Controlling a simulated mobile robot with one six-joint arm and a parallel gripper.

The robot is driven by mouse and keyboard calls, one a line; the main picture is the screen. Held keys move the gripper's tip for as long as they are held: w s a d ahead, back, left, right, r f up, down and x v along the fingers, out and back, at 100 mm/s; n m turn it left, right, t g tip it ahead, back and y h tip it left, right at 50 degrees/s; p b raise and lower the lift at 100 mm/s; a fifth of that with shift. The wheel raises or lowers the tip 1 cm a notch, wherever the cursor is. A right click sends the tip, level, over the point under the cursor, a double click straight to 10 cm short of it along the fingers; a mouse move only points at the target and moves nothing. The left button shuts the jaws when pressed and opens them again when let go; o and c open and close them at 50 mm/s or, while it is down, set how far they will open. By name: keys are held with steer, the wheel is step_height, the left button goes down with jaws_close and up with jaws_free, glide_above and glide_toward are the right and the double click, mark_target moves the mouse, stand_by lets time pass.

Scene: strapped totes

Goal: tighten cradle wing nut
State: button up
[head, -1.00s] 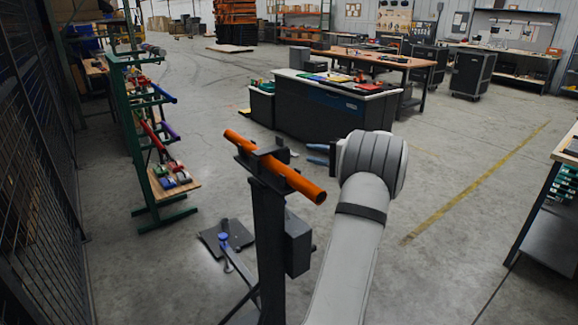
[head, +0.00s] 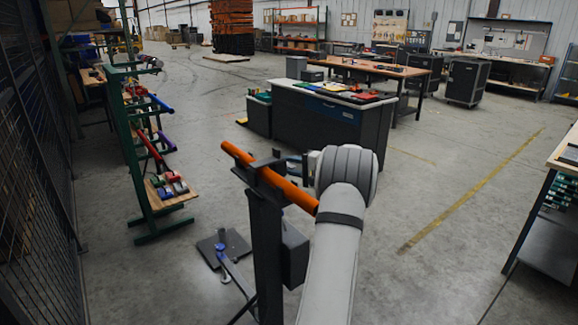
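An orange tube (head: 290,188) lies tilted across a dark cradle (head: 262,171) at the top of a dark post (head: 266,240) in the head view. The cradle's wing nut is too small or hidden to make out. My gripper (head: 288,160) is at the far right side of the cradle, close behind the tube. The tube and my wrist partly cover the gripper's fingers. I cannot tell whether it touches the cradle or whether its fingers are apart or closed.
A green rack (head: 130,150) with coloured clamps and tubes stands at left beside a mesh fence (head: 35,170). A dark workbench (head: 318,125) stands behind the post. A dark plate (head: 222,246) lies on the floor at the post's left. Open floor lies to the right.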

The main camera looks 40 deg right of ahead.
steer(key=shift+c, duration=0.4)
jaws_close()
steer(key=shift+f, duration=0.1)
steer(key=shift+g, duration=0.3)
steer(key=g+p, duration=0.2)
steer(key=m+g+p, duration=0.1)
steer(key=p, duration=0.2)
steer(key=shift+r+g+h, duration=0.3)
steer(key=shift+g, duration=0.1)
steer(key=m+g+p, duration=0.1)
steer(key=g+p, duration=0.3)
steer(key=p, duration=0.2)
steer(key=shift+w+p, duration=0.1)
steer(key=shift+p, duration=0.25)
steer(key=g+p, duration=0.1)
steer(key=m+g+p, duration=0.1)
steer(key=g, duration=0.1)
steer(key=shift+f+g, duration=0.3)
steer(key=shift+f+m+g, duration=0.15)
steer(key=shift+m+g, duration=0.25)
steer(key=shift+g, duration=1)
